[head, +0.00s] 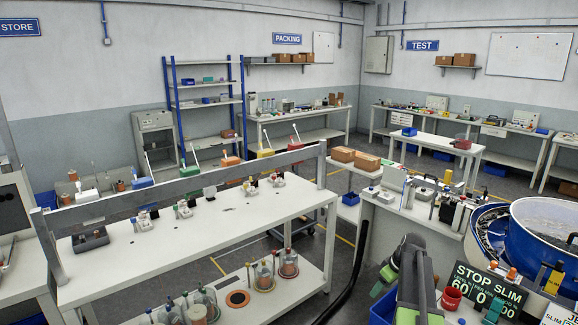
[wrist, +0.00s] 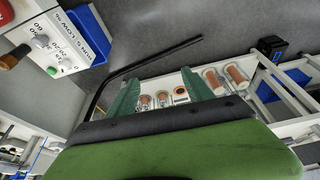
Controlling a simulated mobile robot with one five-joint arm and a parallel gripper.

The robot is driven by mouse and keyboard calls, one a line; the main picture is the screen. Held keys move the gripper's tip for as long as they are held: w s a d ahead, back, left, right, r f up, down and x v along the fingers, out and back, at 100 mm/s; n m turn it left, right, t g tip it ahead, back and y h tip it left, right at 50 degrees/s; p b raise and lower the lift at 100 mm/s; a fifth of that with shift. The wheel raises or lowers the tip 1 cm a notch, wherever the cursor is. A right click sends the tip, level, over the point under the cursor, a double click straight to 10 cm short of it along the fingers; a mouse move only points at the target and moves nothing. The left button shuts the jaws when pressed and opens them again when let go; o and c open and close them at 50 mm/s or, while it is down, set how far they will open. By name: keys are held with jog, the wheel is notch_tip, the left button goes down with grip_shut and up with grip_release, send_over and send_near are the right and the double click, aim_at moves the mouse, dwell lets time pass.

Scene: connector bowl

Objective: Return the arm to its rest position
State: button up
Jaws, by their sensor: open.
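My gripper (wrist: 160,88) shows in the wrist view with its two green fingers spread apart. Nothing is between the fingers, and the gap looks onto a shelf with several jars in the background. In the head view my green and grey arm (head: 412,275) stands at the bottom, right of centre, left of the stop sign panel. I cannot make out the fingertips clearly there.
A white bench (head: 200,235) with jars below lies left. Grey floor (head: 325,298) shows between.

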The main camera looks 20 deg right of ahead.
jog(key=w+a+f+n+g+b, duration=0.1)
jog(key=a+f, duration=0.1)
jog(key=a, duration=1.3)
jog(key=w+a+f+n+g+b, duration=0.1)
jog(key=a, duration=1.4)
jog(key=s+a+f+b, duration=0.15)
jog(key=s+a, duration=0.25)
jog(key=a, duration=0.5)
jog(key=s+a+m+g+h, duration=0.1)
jog(key=s+m, duration=0.4)
jog(key=s, duration=0.2)
jog(key=shift+s+a+f+m+g, duration=0.2)
jog(key=shift+m+g, duration=0.1)
jog(key=shift+m, duration=0.1)
jog(key=shift+d, duration=0.1)
